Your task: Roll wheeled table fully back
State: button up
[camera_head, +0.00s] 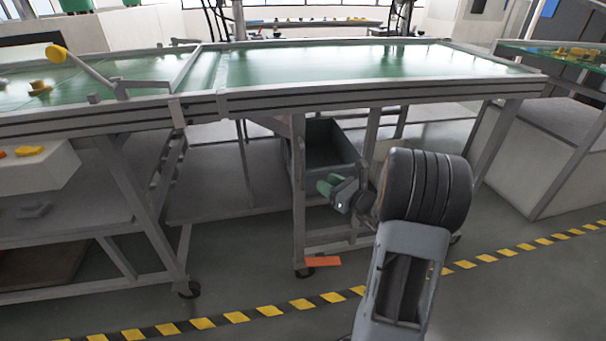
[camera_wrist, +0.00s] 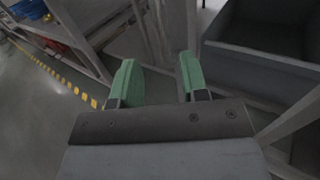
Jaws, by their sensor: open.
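A wheeled table (camera_head: 365,62) with a green top and a grey metal frame stands in the middle of the head view, on castors (camera_head: 304,271). Its left end meets another green-topped table (camera_head: 100,80). My gripper (camera_head: 332,188) is in front of and below the tabletop edge, close to a table leg (camera_head: 298,190). In the wrist view its two green fingers (camera_wrist: 155,82) are apart with nothing between them. A grey frame post shows beyond the fingers. I cannot tell whether the gripper touches the frame.
A dark grey bin (camera_head: 330,145) sits under the wheeled table, and shows right of my fingers in the wrist view (camera_wrist: 262,75). A yellow lever (camera_head: 57,54) is on the left table. A glass-topped bench (camera_head: 560,130) stands right. Yellow-black floor tape (camera_head: 270,311) crosses open floor in front.

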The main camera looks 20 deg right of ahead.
jog(key=b, duration=0.2)
send_over(302, 186)
jog(key=shift+w+d, duration=0.25)
jog(key=shift+w, duration=0.1)
grip_shut()
dwell(0.4)
